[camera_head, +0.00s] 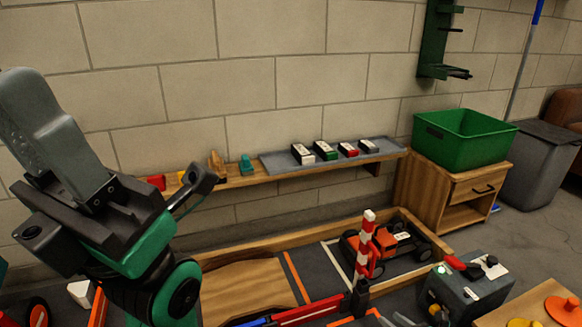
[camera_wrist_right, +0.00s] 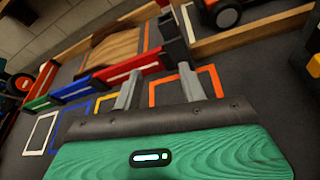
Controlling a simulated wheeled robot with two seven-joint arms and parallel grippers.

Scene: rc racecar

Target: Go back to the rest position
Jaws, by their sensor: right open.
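My right gripper (camera_wrist_right: 160,78) shows in the right wrist view, with a teal body, a dark palm and two grey fingers. The fingers stand apart with nothing between them. They are above the dark mat, near an orange-outlined square (camera_wrist_right: 185,86). In the head view my left arm, teal and black, comes in large at the left. Its end, my left gripper (camera_head: 62,150), has a grey part pointing up in front of the wall. I cannot tell whether its jaws are open, and I see nothing held there.
A wood-framed track holds a ramp (camera_head: 245,285), an orange-black truck (camera_head: 388,246) and a red-white post (camera_head: 364,245). Behind is a wooden ledge with several small boxes on a grey mat (camera_head: 285,165). A green crate (camera_head: 462,140) tops a cabinet at right. A grey box (camera_head: 468,290) stands at front right.

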